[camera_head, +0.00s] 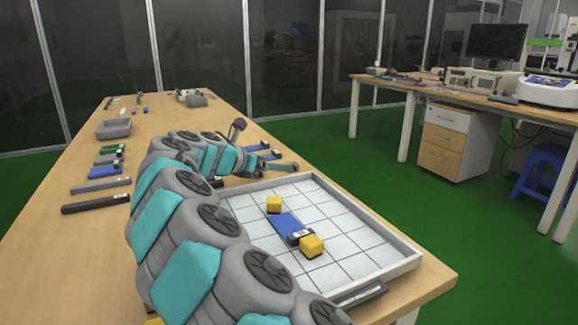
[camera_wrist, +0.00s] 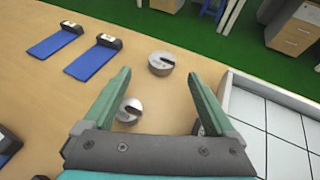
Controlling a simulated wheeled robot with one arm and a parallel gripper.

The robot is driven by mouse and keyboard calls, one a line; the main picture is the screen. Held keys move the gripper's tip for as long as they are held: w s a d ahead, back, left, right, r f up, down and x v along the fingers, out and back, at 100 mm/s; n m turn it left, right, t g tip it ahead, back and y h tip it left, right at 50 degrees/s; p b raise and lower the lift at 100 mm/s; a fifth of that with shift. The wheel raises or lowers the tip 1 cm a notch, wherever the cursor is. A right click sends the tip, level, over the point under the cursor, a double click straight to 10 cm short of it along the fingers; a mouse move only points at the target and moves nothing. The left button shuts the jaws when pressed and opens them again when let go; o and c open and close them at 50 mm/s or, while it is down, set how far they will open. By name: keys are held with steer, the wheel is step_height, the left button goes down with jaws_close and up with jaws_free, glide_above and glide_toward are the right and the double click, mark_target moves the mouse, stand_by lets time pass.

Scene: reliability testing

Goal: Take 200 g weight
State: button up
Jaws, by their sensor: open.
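Two round, slotted metal weights stand on the wooden table in the wrist view. One weight (camera_wrist: 161,63) lies just past my fingertips, and a smaller-looking weight (camera_wrist: 129,110) lies nearer, beside the left finger. No mass marking is readable, so I cannot tell which is 200 g. A dark round thing is partly hidden behind the right finger. My gripper (camera_wrist: 159,76) is open and empty, its fingers spread above the table. In the head view my gripper (camera_head: 280,161) is over the table beyond the tray; the weights are not clearly visible there.
A white gridded tray (camera_head: 355,262) holds two yellow cubes (camera_head: 312,246) and a blue block. Blue-and-black pieces (camera_wrist: 93,60) lie left in the wrist view. A grey bin (camera_head: 114,129) and several bars lie left on the table (camera_head: 50,245). Another bench stands at right.

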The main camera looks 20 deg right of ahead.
steer(key=x, duration=0.6)
steer(key=shift+s+d, duration=0.1)
steer(key=shift+s, duration=0.05)
jaws_close()
stand_by(0.6)
